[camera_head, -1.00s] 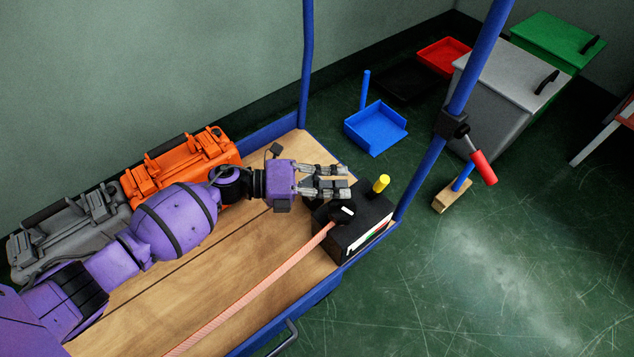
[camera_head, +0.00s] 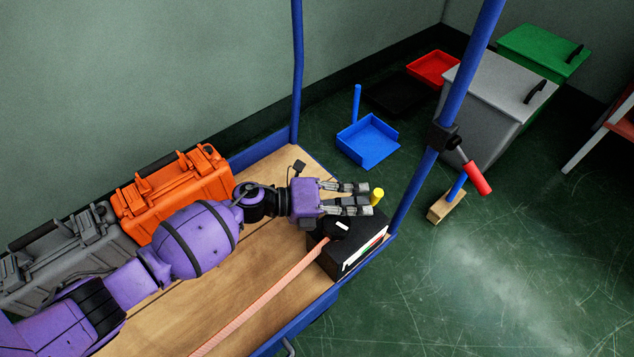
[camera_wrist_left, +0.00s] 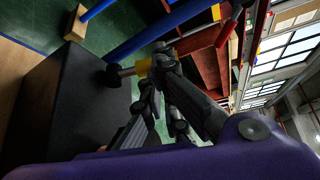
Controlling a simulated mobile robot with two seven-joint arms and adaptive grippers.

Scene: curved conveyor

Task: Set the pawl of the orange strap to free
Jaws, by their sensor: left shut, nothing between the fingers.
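A black box (camera_head: 326,258) with a white, red and green label strip sits at the corner of the wooden bench. The pale orange strap (camera_head: 268,297) runs from it along the bench. A yellow-tipped lever (camera_head: 377,196) stands up from the box; its yellow part also shows in the left wrist view (camera_wrist_left: 143,68). I take it for the pawl lever, though no marking confirms this. My left gripper (camera_head: 366,199) is shut and empty above the box, its fingertips right beside the yellow tip. I cannot tell whether they touch. My right gripper is out of view.
An orange case (camera_head: 172,190) and a grey case (camera_head: 70,255) stand along the bench's back edge. A blue post (camera_head: 440,120) with a red-handled lever (camera_head: 477,178) rises near the box. A blue dustpan (camera_head: 368,143) and grey bin (camera_head: 495,100) are on the floor.

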